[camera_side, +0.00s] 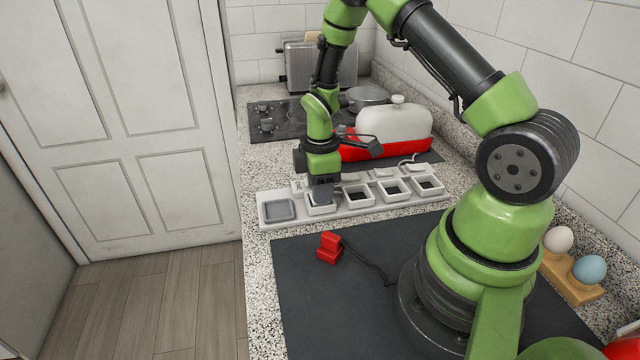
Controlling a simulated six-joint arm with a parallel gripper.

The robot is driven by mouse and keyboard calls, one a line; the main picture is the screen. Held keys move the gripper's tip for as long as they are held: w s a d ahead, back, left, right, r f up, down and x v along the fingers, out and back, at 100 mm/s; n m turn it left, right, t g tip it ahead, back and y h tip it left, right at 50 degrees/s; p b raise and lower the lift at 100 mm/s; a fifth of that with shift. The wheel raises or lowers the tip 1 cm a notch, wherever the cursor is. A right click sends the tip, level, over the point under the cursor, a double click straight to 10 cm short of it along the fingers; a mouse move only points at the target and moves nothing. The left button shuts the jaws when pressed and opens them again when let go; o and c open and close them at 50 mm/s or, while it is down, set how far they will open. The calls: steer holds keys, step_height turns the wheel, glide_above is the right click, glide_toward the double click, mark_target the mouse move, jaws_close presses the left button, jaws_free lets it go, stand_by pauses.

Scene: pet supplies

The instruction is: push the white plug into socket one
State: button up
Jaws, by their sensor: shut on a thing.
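The white power strip (355,218) lies across the counter, with a row of square sockets and a grey switch (279,211) at its left end. My gripper (322,197) points down over the socket nearest the switch (320,210). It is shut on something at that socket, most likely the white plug. The plug itself is hidden by the fingers, and I cannot tell how deep it sits. The other sockets to the right (358,196) look dark and empty.
A red plug (330,247) with a dark cord lies on the dark mat (310,310) in front of the strip. Behind the strip stand a red butter dish with a white lid (393,122), a pot (366,98) and a toaster (318,65). Egg holder (570,285) at right.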

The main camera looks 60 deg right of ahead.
steer(key=o, duration=1)
steer(key=shift+r, duration=0.1)
steer(key=shift+r, duration=0.35)
step_height(320, 180, up, 9)
steer(key=shift+r, duration=0.1)
steer(key=s+a+r+m+t, duration=0.25)
steer(key=a+r+m, duration=0.2)
steer(key=r, duration=0.45)
steer(key=s+a+r+m+t+y, duration=0.1)
steer(key=s+a+r+m+t, duration=0.1)
steer(key=s, duration=0.4)
steer(key=s+a+r+m+t+y, duration=0.1)
steer(key=s+a+r+m+t, duration=0.1)
steer(key=s+a+r+m, duration=0.3)
steer(key=shift+s+a+r+m+t, duration=0.25)
steer(key=shift+s+r+m+t, duration=0.1)
steer(key=shift+s+r+m, duration=0.4)
